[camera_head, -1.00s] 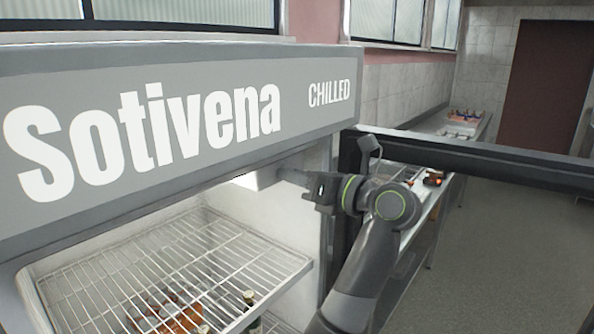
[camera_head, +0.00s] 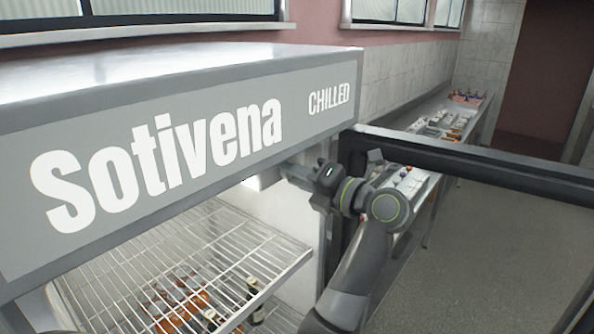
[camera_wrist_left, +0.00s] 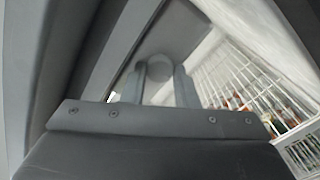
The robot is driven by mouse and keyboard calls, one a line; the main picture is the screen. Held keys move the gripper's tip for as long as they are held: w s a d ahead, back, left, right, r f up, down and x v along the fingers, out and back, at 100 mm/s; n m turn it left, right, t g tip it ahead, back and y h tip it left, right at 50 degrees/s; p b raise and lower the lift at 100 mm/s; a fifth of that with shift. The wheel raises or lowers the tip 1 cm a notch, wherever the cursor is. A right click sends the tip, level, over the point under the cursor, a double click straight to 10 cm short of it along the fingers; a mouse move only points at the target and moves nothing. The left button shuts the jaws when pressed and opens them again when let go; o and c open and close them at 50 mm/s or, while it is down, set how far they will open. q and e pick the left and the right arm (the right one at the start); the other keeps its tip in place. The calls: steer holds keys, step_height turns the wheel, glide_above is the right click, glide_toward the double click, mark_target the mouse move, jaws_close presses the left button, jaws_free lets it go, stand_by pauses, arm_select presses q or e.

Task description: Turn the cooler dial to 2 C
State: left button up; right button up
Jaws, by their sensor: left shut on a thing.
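The cooler (camera_head: 330,72) is a grey cabinet lettered "Sotivena" and "CHILLED", with its door open. Inside, under the top edge, a pale housing (camera_head: 253,183) shows just left of my left gripper (camera_head: 285,170). In the left wrist view, my left gripper (camera_wrist_left: 160,82) has its two fingers on either side of a round pale dial (camera_wrist_left: 159,67) and is shut on it. The dial's marks and setting cannot be read. In the head view the dial itself cannot be made out. My right gripper is not in view.
A wire shelf (camera_head: 190,250) with brown bottles (camera_head: 180,300) below it fills the cooler's lower part. The dark open door frame (camera_head: 470,160) reaches right, just behind my left arm. A counter (camera_head: 420,195) with goods stands beyond it. Free floor lies at right.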

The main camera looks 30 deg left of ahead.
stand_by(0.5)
arm_select(q)
steer(key=o, duration=1)
steer(key=shift+d, duration=0.1)
steer(key=shift+s+d+b, duration=0.2)
steer(key=shift+d+b, duration=1.7)
steer(key=shift+d, duration=1)
steer(key=shift+s+d+b, duration=0.25)
steer(key=shift+d+b, duration=1.7)
steer(key=shift+d, duration=0.9)
steer(key=shift+s+d+b, duration=0.2)
steer(key=shift+d+b, duration=1.7)
steer(key=shift+d, duration=1)
steer(key=shift+f, duration=0.1)
